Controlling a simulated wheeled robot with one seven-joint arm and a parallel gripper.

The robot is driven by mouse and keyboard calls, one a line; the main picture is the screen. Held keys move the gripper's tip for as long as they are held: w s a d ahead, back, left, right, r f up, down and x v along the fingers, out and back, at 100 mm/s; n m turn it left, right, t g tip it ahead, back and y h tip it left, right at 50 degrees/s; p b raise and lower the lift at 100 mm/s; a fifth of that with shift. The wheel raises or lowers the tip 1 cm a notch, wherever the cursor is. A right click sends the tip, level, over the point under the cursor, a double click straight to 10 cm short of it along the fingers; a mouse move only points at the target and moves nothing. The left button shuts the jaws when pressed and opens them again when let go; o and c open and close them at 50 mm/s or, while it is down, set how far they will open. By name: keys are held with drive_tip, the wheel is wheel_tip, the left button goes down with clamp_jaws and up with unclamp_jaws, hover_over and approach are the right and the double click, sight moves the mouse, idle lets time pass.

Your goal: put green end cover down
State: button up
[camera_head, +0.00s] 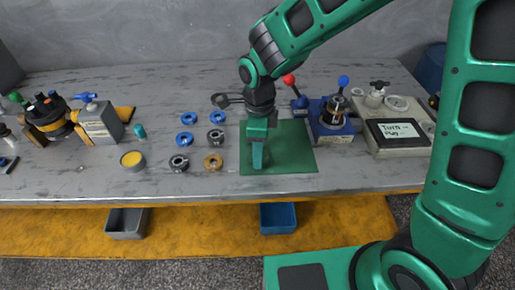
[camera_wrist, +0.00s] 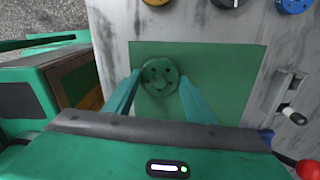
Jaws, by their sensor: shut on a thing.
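The green end cover (camera_wrist: 159,77) is a round dark green disc with several holes. It sits between the two fingers of my gripper (camera_wrist: 160,85) in the wrist view, over the green mat (camera_wrist: 225,60). My gripper is shut on the cover. In the head view my gripper (camera_head: 259,158) points down over the left part of the green mat (camera_head: 295,145). The cover is mostly hidden there behind the fingers. I cannot tell whether it touches the mat.
Blue rings (camera_head: 186,138), grey metal parts (camera_head: 179,163) and a bronze ring (camera_head: 213,162) lie left of the mat. A blue fixture (camera_head: 330,120) with lever knobs stands to its right, beside a tray (camera_head: 400,133) with a sign. The mat's right part is clear.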

drive_tip(key=o, duration=1.3)
wheel_tip(320, 180, up, 12)
drive_tip(key=shift+r, duration=0.1)
